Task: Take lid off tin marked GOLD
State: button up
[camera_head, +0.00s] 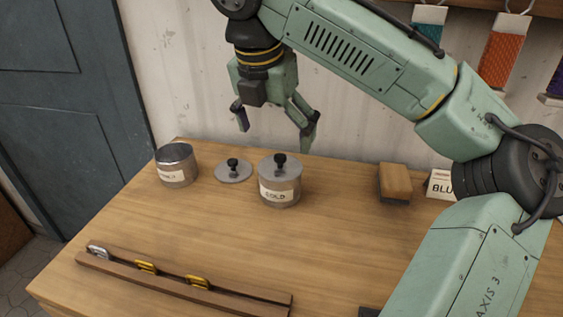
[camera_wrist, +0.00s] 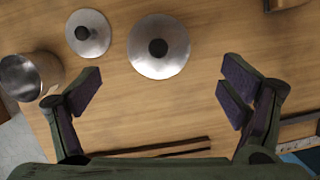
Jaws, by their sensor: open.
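The tin marked GOLD (camera_head: 279,192) stands upright on the workbench. Its grey metal lid (camera_head: 268,168) with a black knob (camera_head: 280,160) sits on top. In the wrist view the lid (camera_wrist: 172,62) and its knob (camera_wrist: 158,48) show from above, ahead of the fingers and between their lines. My gripper (camera_head: 276,135) is open and empty, raised above the back of the bench near the GOLD tin. Its two fingers also show spread wide in the wrist view (camera_wrist: 160,87). They touch nothing.
An open tin (camera_head: 176,177) with a partly readable label stands at left, a loose knobbed lid (camera_head: 233,176) beside it. A wooden block brush (camera_head: 395,181) and a BLU card (camera_head: 441,187) are at right. A wooden rack (camera_head: 180,283) with buckles lies in front. The middle bench is clear.

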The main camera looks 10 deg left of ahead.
aim_at(278, 158)
jog(key=shift+p+x, duration=0.6)
jog(key=shift+x, duration=2.9)
jog(key=shift+a, duration=0.15)
jog(key=shift+c, duration=0.6)
jog(key=shift+s, duration=0.1)
jog(key=c, duration=1.6)
jog(key=shift+o, duration=0.2)
